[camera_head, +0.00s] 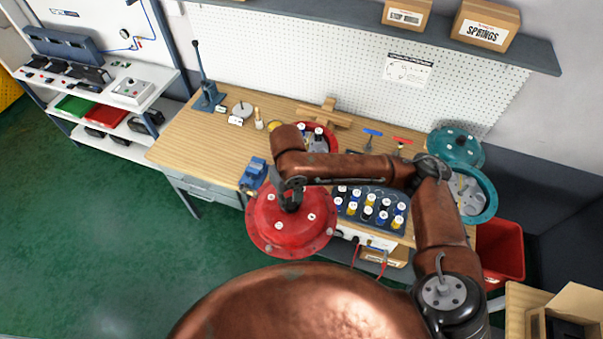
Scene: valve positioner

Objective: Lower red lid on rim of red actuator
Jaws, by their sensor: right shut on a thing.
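The red lid (310,235) is a round flanged disc with pale bolt heads on top. It hangs over the front edge of the bench, left of the bottle tray. My right gripper (291,206) is shut on the middle of the lid from above; its fingertips are partly hidden. The red actuator (333,137) stands on the bench behind the lid, with pale and dark parts inside its rim. My right arm hides its front part. The lid is apart from the actuator, nearer to me. My left gripper is out of view.
A dark tray of several capped bottles (370,207) lies right of the lid. A blue vise (254,174) sits at its left. A teal lid (455,146) and teal actuator (488,197) stand at right. The bench's left part (190,140) is mostly clear.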

